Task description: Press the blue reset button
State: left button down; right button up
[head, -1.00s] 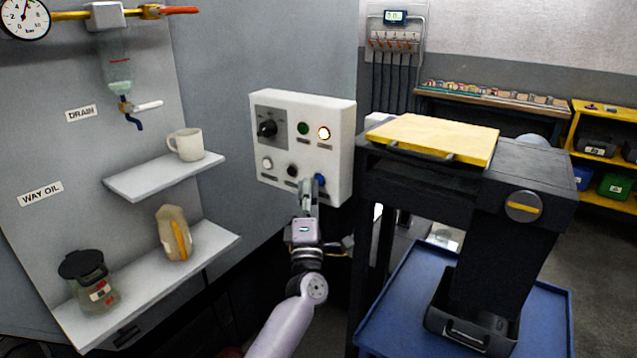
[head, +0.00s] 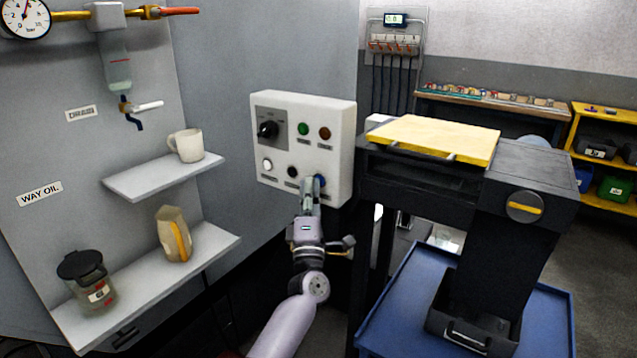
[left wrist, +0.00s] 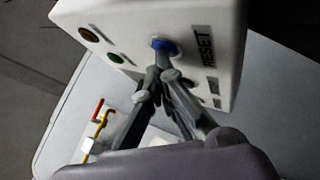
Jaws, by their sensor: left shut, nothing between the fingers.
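The blue reset button (head: 319,181) is at the lower right of the white control box (head: 342,108). In the left wrist view the blue button (left wrist: 165,47) sits beside the RESET label (left wrist: 206,48). My left gripper (head: 312,184) is shut and empty, with its fingertips right at the button and partly covering it in the head view. In the left wrist view the fingertips (left wrist: 162,66) meet at the button's edge; I cannot tell whether they press it. The amber lamp (head: 324,134) is dark and the white one (head: 267,164) looks bright. My right gripper is not in view.
The box also carries a black rotary knob (head: 268,129) and a green button (head: 303,129). A black machine stand with a yellow top (head: 435,138) is close on the right. Shelves with a mug (head: 187,145) and a jar (head: 88,285) are on the left.

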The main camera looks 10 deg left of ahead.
pick_arm(q)
jog(key=shift+s, duration=0.1)
jog(key=shift+s+a+p, duration=0.25)
jog(key=shift+s+p, duration=0.25)
jog(key=shift+s, duration=0.15)
jog(key=shift+s, duration=0.1)
jog(key=s+p, duration=0.1)
jog(key=s+a, duration=0.1)
jog(key=s, duration=0.1)
jog(key=s+p, duration=0.1)
jog(key=shift+s+a+p, duration=0.25)
jog(key=shift+a+p, duration=0.05)
jog(key=shift+a, duration=0.05)
dwell(0.5)
